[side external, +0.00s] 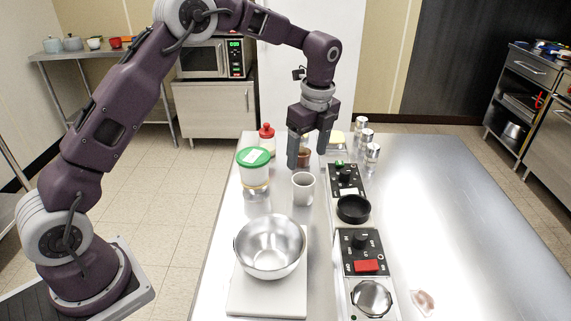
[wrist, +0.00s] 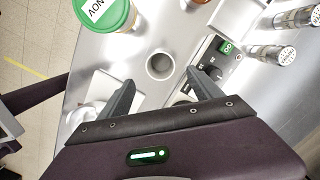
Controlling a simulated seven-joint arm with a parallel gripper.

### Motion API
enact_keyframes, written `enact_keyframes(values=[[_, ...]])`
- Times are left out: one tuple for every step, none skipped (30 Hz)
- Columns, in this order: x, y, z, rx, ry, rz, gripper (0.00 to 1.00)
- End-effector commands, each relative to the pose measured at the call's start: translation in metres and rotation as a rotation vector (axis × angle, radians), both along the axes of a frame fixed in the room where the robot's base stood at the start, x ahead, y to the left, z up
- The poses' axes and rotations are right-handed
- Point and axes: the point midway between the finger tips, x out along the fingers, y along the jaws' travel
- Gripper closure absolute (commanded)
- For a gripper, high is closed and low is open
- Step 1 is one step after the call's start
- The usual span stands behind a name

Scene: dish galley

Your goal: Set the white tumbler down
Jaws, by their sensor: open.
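The white tumbler (side external: 303,190) stands upright on the steel counter (side external: 460,220), left of the control panels. In the wrist view the tumbler (wrist: 160,75) is seen from above, mouth up, and looks empty. My gripper (side external: 308,160) is open, with its fingertips above and a little behind the tumbler in the side view. In the wrist view the tumbler shows between and just beyond the two spread fingertips (wrist: 160,78). I see no finger touching it.
A green-lidded tub (side external: 254,172) stands close left. A steel bowl (side external: 270,247) sits on a white board (side external: 250,300) in front. Control panels (side external: 358,240) with a black dish (side external: 353,209) run along the right. Several shakers (side external: 372,155) stand behind. The right counter is mostly clear.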

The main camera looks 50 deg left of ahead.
Motion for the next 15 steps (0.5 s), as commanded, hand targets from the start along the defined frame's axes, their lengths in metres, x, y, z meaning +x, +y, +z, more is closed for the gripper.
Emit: enact_keyframes(values=[[0.0, 0.0, 0.001, 0.0, 0.0, 0.0, 0.26], [0.0, 0.0, 0.001, 0.0, 0.0, 0.0, 0.26], [0.0, 0.0, 0.001, 0.0, 0.0, 0.0, 0.26], [-0.001, 0.0, 0.002, 0.0, -0.001, 0.003, 0.26], [-0.002, -0.001, 0.006, 0.0, -0.007, 0.012, 0.26], [-0.006, -0.001, 0.015, -0.001, -0.021, 0.038, 0.26], [-0.011, -0.002, 0.025, -0.004, -0.038, 0.071, 0.26], [-0.019, -0.003, 0.039, -0.006, -0.06, 0.116, 0.26], [-0.034, -0.004, 0.06, -0.011, -0.096, 0.194, 0.26], [-0.048, -0.005, 0.076, -0.02, -0.126, 0.264, 0.26], [-0.065, -0.006, 0.092, -0.031, -0.158, 0.341, 0.26], [-0.088, -0.008, 0.112, -0.049, -0.202, 0.45, 0.26], [-0.107, -0.009, 0.125, -0.068, -0.233, 0.533, 0.26], [-0.127, -0.01, 0.137, -0.089, -0.267, 0.62, 0.26], [-0.155, -0.011, 0.149, -0.124, -0.308, 0.739, 0.26]])
